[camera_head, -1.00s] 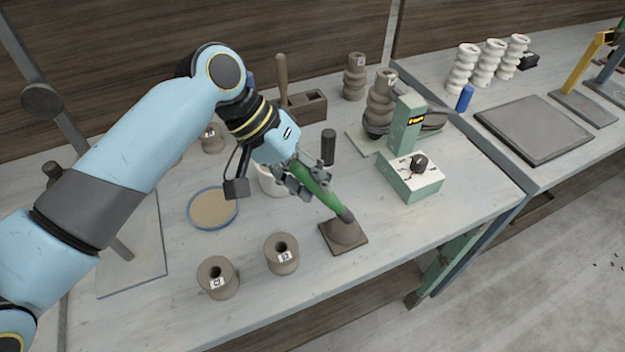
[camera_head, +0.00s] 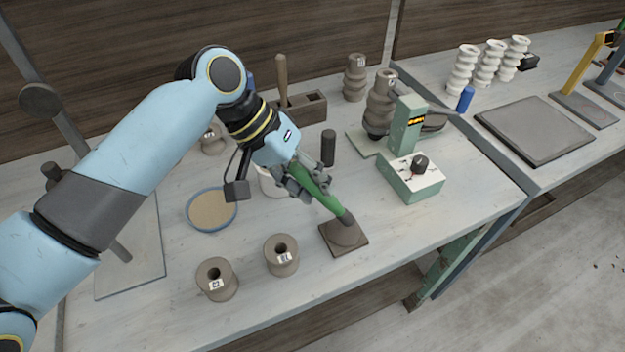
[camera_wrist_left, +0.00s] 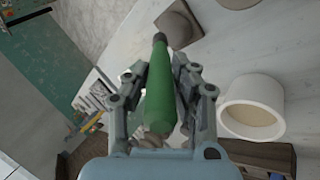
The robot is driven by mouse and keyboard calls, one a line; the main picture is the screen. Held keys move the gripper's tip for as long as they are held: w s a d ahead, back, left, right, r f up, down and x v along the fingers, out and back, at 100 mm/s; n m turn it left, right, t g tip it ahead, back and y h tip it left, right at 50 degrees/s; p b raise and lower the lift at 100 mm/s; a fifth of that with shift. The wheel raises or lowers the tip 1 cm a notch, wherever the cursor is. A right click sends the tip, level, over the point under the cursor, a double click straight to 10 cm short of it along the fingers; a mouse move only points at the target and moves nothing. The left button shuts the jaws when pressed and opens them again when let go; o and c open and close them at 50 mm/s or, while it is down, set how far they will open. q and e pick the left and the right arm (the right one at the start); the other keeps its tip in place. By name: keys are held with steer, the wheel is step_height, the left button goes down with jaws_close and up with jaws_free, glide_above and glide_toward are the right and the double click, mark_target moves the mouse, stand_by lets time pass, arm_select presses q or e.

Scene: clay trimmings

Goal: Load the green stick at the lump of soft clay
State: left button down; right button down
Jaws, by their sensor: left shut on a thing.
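The green stick (camera_head: 318,188) is held tilted in my left gripper (camera_head: 308,182), which is shut on it. Its dark lower end reaches the lump of soft clay (camera_head: 345,234), a low brown mound on a square dark board (camera_head: 331,246). I cannot tell whether the tip touches the clay or sits just in it. In the left wrist view the green stick (camera_wrist_left: 160,90) runs between the fingers, its dark tip pointing at the clay lump (camera_wrist_left: 174,30). My right gripper is not in view.
Two brown spools (camera_head: 281,254) (camera_head: 216,279) stand left of the board. A round blue-rimmed dish (camera_head: 211,227), a white cup (camera_wrist_left: 250,108) and a dark cylinder (camera_head: 328,147) are close by. A green machine (camera_head: 412,182) stands to the right. The table's front edge is near the board.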

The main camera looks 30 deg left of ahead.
arm_select(q)
steer(key=shift+f, duration=0.65)
stand_by(0.3)
stand_by(0.6)
steer(key=shift+f, duration=0.1)
stand_by(1.2)
steer(key=shift+p, duration=0.3)
step_height(320, 180, up, 5)
steer(key=p, duration=0.5)
steer(key=shift+p, duration=0.4)
steer(key=shift+r, duration=1.1)
